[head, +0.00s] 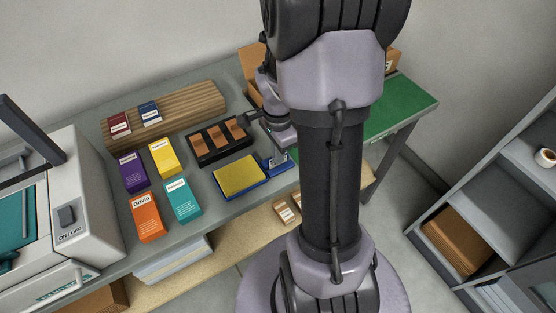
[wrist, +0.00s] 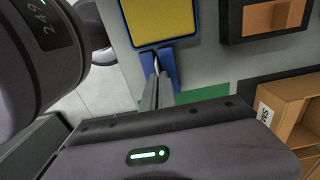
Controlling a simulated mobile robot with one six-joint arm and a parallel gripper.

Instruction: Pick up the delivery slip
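I cannot make out a delivery slip in either view. My gripper (head: 277,165) is low over the grey table, at the right end of a blue pad with a yellow top (head: 240,177). In the wrist view the two dark fingers (wrist: 156,88) are close together and point at a blue tab beside the yellow pad (wrist: 160,20). A thin pale strip shows near their tips. I cannot tell whether they hold anything or touch the blue tab. My arm hides part of the table behind it in the head view.
A black tray (head: 192,156) with brown compartments lies behind the pad. Purple (head: 132,171), yellow (head: 164,158), orange (head: 147,217) and teal (head: 183,202) cartons stand left. A wooden rack (head: 190,103) is behind them. A labelled cardboard box (wrist: 290,112) and green mat (head: 402,108) are near.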

